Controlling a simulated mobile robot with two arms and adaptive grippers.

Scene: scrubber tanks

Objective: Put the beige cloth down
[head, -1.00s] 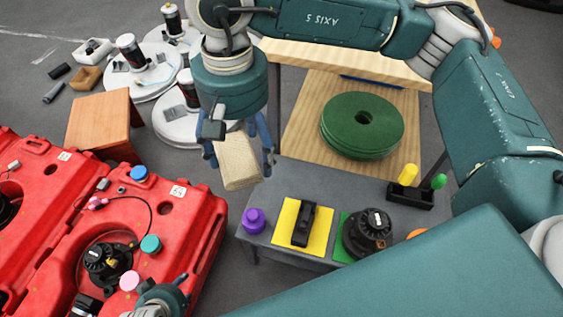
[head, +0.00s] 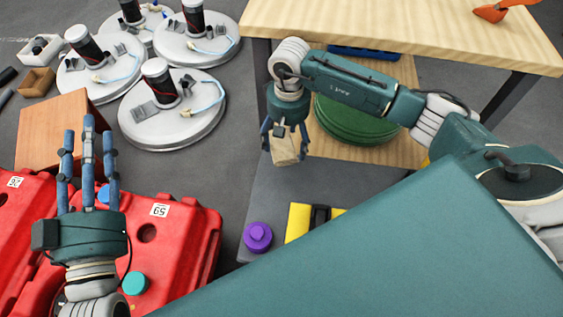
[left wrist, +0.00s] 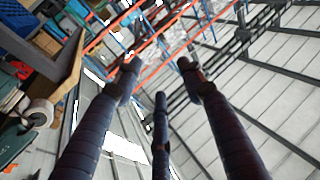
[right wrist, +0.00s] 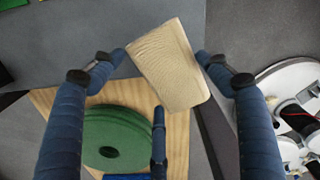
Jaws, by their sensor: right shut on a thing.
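The beige cloth (head: 285,150), a folded block, is held in my right gripper (head: 284,146). In the right wrist view the cloth (right wrist: 168,66) sits tilted between the fingertips of the right gripper (right wrist: 163,57), over the grey table top. In the head view it is by the far left part of the grey table (head: 290,190); I cannot tell how high above it. My left gripper (head: 88,150) points upward over the red tanks, fingers apart and empty.
Green discs (head: 350,122) lie on a wooden shelf. Red tanks (head: 180,245), a wooden stool (head: 45,130) and several white round units (head: 175,120) are at left.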

